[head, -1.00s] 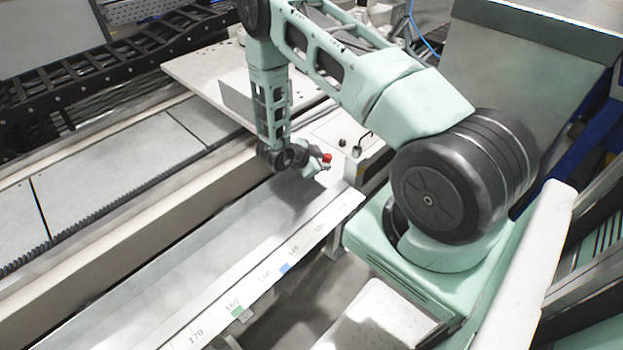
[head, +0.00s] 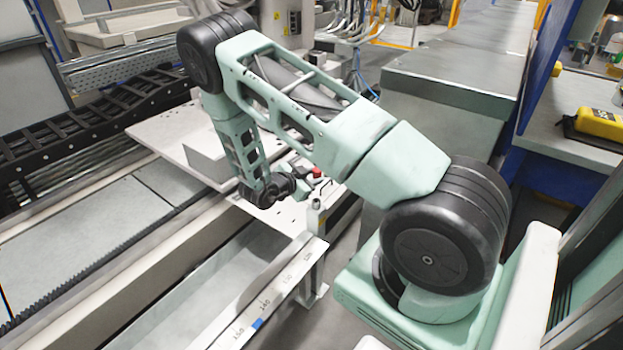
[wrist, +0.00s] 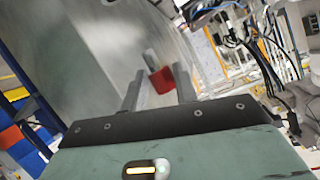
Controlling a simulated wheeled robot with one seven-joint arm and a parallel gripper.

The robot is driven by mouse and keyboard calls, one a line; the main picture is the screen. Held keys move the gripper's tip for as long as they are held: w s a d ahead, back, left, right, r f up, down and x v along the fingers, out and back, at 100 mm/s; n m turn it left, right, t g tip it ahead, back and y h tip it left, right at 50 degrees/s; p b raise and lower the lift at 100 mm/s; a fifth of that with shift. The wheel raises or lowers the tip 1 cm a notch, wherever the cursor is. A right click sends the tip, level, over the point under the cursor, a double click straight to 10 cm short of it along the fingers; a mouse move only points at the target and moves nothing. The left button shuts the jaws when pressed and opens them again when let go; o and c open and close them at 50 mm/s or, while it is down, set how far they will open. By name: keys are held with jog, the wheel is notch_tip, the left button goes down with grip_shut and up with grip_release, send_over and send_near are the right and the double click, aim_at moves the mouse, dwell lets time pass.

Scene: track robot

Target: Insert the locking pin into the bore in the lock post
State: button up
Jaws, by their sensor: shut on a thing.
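The locking pin shows as a red head (head: 317,172) at my gripper (head: 308,182) in the head view. In the wrist view the red head (wrist: 162,80) sits between the two grey fingers of my gripper (wrist: 158,85), with a short grey part beyond it. My gripper is shut on the pin. A short pale upright post, which looks like the lock post (head: 316,219), stands at the end of the ruled rail in the head view. The pin appears just above and behind it, apart from it. The bore cannot be made out.
A white ruled rail (head: 283,288) runs to the post. A pale plate with a raised block (head: 207,158) lies behind my arm. A grey cabinet (head: 440,90) stands to the right, and a yellow device (head: 600,124) lies on a far bench.

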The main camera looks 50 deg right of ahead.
jog(key=shift+r, duration=0.1)
jog(key=shift+f+b, duration=1.8)
jog(key=shift+f, duration=1.2)
jog(key=shift+p, duration=0.35)
jog(key=shift+f+b, duration=0.9)
jog(key=shift+f, duration=0.45)
jog(key=o, duration=1.1)
jog(key=shift+a, duration=0.15)
jog(key=p+v, duration=0.2)
jog(key=v, duration=1.5)
jog(key=shift+w+r, duration=0.15)
